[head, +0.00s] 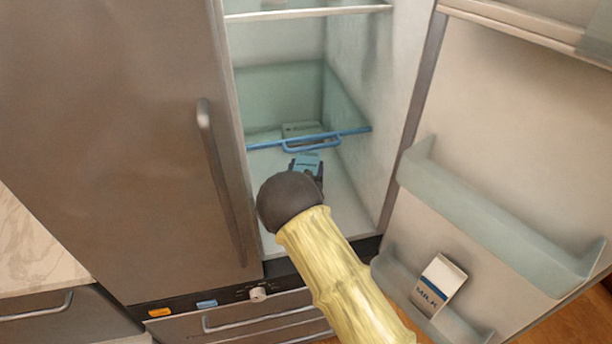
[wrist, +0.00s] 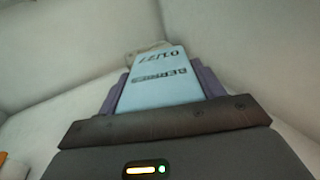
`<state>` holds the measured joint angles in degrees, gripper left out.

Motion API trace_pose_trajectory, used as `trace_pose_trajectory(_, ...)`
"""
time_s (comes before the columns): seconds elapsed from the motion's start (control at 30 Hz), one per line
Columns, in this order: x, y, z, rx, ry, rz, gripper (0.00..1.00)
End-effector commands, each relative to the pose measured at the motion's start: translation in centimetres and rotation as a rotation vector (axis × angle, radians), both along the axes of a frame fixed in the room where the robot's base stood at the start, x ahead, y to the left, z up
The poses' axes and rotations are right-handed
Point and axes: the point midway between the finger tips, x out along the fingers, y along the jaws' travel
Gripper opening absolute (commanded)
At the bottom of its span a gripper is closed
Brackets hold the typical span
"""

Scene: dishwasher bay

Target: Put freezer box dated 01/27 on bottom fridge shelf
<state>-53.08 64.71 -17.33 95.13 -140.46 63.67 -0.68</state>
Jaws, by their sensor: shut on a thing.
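My gripper (wrist: 160,88) is shut on a light blue freezer box (wrist: 160,84). The box's label reads "BERRIES" and "01/27", upside down in the wrist view. In the head view the box (head: 306,164) is inside the open fridge, low down, just in front of a blue rail with a handle (head: 312,142). The pale bottom surface of the fridge (head: 347,205) lies beneath and around it. My gripper (head: 306,172) is partly hidden by my own dark wrist. I cannot tell whether the box touches the surface.
A pale flat item (head: 303,128) lies behind the blue rail. A higher shelf (head: 300,14) spans the fridge. The open door (head: 510,130) on the right has bins, with a milk carton (head: 438,284) in the lower one. A closed steel door (head: 120,140) is on the left.

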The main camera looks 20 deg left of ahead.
Motion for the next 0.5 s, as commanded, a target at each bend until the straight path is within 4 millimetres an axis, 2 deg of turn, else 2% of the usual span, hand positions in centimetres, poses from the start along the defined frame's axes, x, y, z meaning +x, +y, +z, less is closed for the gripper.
trace_pose_trajectory(0.13, 0.0, 0.0, -0.2, 0.0, -0.001, 0.0, 0.27)
trace_pose_trajectory(0.37, 0.0, -0.1, -3.3, 0.001, 0.0, -0.001, 0.27)
trace_pose_trajectory(0.5, 0.4, 0.2, -3.7, 0.002, -0.003, -0.001, 0.27)
